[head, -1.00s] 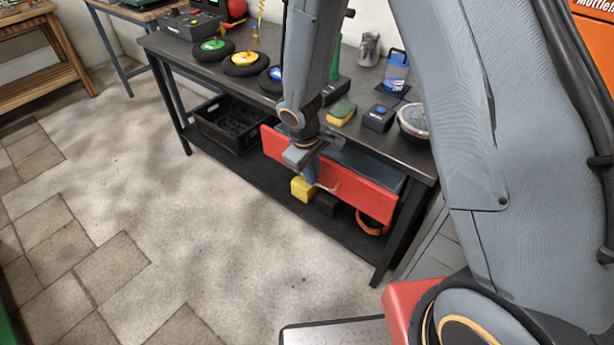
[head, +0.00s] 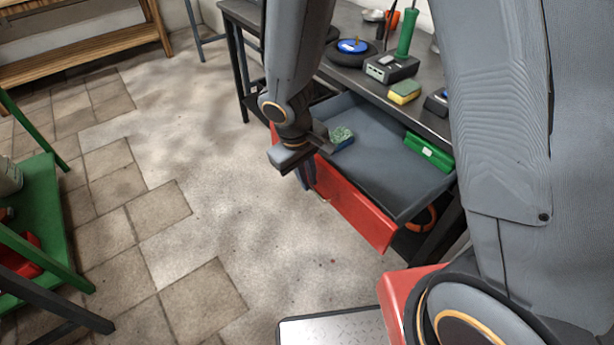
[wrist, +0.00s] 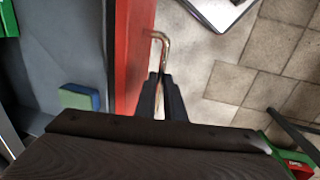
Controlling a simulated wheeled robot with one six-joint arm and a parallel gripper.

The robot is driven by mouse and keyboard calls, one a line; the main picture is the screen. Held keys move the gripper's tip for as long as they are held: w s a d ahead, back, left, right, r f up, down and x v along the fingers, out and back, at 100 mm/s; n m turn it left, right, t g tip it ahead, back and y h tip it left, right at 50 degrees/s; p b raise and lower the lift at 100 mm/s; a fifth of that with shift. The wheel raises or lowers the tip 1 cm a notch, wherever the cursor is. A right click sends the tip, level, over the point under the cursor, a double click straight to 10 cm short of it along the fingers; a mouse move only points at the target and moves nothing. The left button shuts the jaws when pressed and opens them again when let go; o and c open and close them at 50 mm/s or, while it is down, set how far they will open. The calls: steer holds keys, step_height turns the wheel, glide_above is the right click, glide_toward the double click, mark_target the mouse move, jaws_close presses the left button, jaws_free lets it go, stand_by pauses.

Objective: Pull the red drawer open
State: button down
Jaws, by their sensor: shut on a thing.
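The red drawer (head: 352,213) stands well out from under the dark workbench, its grey inside showing. It also shows in the wrist view as a red front edge (wrist: 133,55). A metal bar handle (wrist: 161,38) sticks out from its front. My gripper (wrist: 160,85) is shut on this handle, in front of the drawer; in the head view my gripper (head: 308,178) partly hides the front and the handle. Inside the drawer lie a green-and-blue sponge (head: 341,138) and a green box (head: 428,152).
The dark workbench (head: 437,122) carries a blue-topped round pad (head: 353,47), a yellow-green sponge (head: 404,92) and a grey box with a green handle (head: 391,67). A green stand (head: 45,195) is at the left. Bare floor lies in front of the drawer.

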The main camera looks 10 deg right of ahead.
steer(key=shift+s, duration=0.1)
steer(key=c, duration=1.8)
jaws_free()
steer(key=shift+c, duration=0.2)
step_height(320, 180, up, 8)
steer(key=a, duration=0.1)
steer(key=shift+s+f+p, duration=0.15)
steer(key=shift+s+p, duration=0.2)
steer(key=shift+a, duration=0.1)
steer(key=s+d+r+m, duration=0.2)
steer(key=s+d, duration=0.1)
steer(key=d, duration=0.1)
steer(key=s+d+r+m+y, duration=0.1)
steer(key=s+d+r+m, duration=0.1)
steer(key=d, duration=0.3)
steer(key=s+d+r+m+g, duration=0.1)
steer(key=s+d+r+m, duration=0.1)
steer(key=d, duration=0.3)
steer(key=shift+s+y, duration=0.4)
steer(key=shift+s, duration=0.45)
